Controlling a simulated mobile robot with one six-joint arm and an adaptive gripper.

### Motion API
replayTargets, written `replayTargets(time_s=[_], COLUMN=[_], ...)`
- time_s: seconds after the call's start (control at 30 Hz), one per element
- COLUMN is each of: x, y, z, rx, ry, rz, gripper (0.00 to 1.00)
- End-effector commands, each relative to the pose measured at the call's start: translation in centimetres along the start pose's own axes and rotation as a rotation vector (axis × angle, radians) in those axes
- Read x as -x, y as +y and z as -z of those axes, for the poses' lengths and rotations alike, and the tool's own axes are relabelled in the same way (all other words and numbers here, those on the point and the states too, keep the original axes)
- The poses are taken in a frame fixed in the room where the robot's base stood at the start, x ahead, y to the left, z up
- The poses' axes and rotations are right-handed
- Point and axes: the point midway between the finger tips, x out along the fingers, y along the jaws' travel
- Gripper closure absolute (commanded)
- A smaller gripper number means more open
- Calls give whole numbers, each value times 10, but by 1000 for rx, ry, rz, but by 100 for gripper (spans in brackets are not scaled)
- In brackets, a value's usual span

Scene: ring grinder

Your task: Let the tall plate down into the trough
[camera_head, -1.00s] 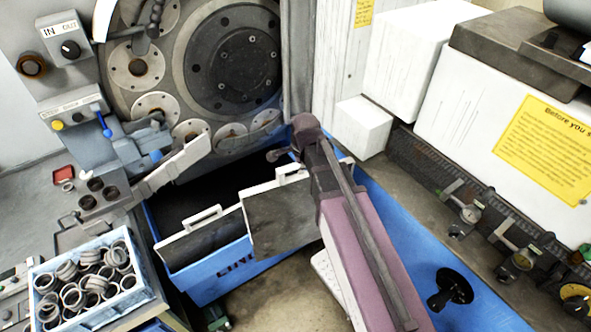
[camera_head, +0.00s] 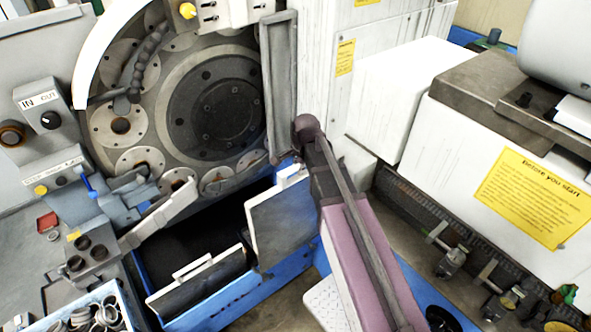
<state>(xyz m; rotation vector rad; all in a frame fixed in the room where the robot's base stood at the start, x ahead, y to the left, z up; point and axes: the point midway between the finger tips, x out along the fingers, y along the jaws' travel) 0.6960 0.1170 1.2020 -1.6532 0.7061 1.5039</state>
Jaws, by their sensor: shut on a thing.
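The tall plate (camera_head: 283,228) is a grey panel with a pale top edge and handle, right of centre in the head view. It hangs roughly upright over the right end of the trough's near side. My gripper (camera_head: 297,170) is at the plate's handle, shut on it; my arm hides most of the fingers. The trough (camera_head: 225,296) is blue with a dark inside, below the big round machine face. The plate's lower edge overlaps the blue wall in the picture; I cannot tell whether they touch.
A shorter plate (camera_head: 205,283) with a white handle stands at the trough's near side, left of the tall plate. A blue crate of rings (camera_head: 98,318) is at bottom left. A grey ledge (camera_head: 165,215) reaches over the trough's left. White boxes (camera_head: 395,95) stand at right.

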Motion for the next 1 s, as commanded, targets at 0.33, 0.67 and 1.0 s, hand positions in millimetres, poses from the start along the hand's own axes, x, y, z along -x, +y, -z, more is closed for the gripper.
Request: replayTargets(time_s=[0.33,0.67,1.0], x=[4,4,2], y=[-1,-2,-12], z=[2,2,2], rx=[9,8,8], ry=[-2,-1,-1], rz=[0,1,1], gripper=[100,100,100])
